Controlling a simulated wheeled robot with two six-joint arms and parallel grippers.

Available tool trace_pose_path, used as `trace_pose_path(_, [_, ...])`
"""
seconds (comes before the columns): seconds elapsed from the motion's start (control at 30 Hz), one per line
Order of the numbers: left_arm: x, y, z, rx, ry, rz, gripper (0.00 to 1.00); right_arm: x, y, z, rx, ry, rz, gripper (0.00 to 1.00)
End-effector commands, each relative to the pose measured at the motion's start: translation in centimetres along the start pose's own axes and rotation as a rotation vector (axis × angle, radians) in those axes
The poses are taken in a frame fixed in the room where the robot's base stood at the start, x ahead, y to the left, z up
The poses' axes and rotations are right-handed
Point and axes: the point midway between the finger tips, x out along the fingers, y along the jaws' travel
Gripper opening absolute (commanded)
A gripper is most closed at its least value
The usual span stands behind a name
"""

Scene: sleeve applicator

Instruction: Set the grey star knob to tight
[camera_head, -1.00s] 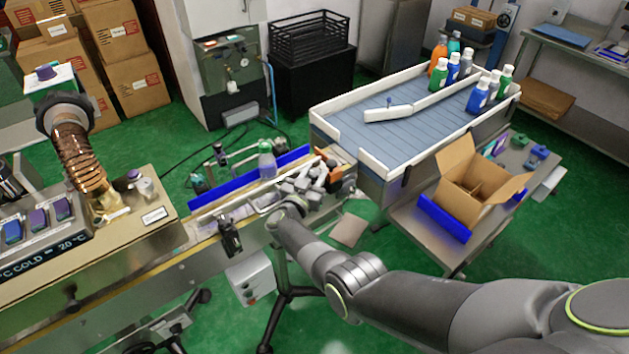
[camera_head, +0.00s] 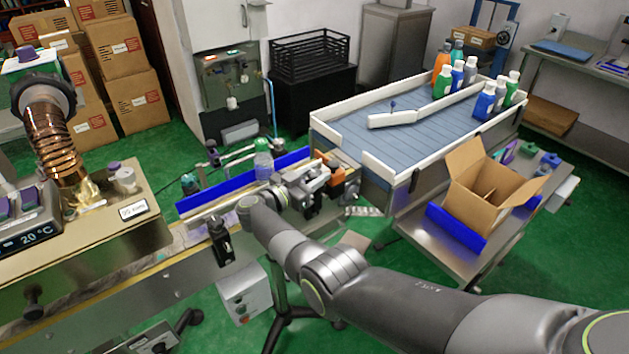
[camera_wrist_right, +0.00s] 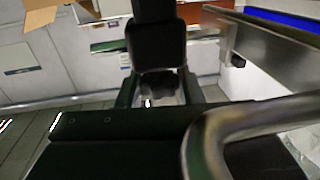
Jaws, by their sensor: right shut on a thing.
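My right gripper (camera_head: 312,181) reaches in at the right end of the conveyor, among grey and orange fittings. In the right wrist view, the dark fingers of my right gripper (camera_wrist_right: 160,92) are shut on a dark grey thing, apparently the star knob (camera_wrist_right: 158,85). Its lobes and any tight marking cannot be made out. In the head view the knob is hidden by the gripper and the fittings around it. My left gripper is not in view.
A curved metal tube (camera_wrist_right: 208,140) crosses close by in the wrist view. An open cardboard box (camera_head: 475,195) and a bottle table (camera_head: 400,135) stand to the right.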

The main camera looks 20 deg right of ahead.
Motion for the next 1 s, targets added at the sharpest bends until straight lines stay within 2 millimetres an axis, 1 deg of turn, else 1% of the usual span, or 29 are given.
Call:
trace_pose_path(0.4, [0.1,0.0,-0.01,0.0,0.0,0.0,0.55,0.03,-0.11,-0.23,0.002,0.001,0.003,0.1])
trace_pose_path(0.43, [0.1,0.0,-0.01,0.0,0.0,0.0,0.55,0.03,-0.11,-0.23,0.002,0.001,0.003,0.34])
trace_pose_path(0.5, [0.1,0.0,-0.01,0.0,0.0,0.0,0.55,0.03,-0.1,-0.22,0.002,0.001,0.003,0.43])
trace_pose_path(0.6, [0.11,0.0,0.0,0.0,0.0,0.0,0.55,0.02,-0.07,-0.15,0.001,0.0,0.003,0.55])
trace_pose_path(1.0, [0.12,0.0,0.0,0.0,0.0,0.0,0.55,-0.01,-0.02,-0.02,0.0,-0.001,0.003,0.55])
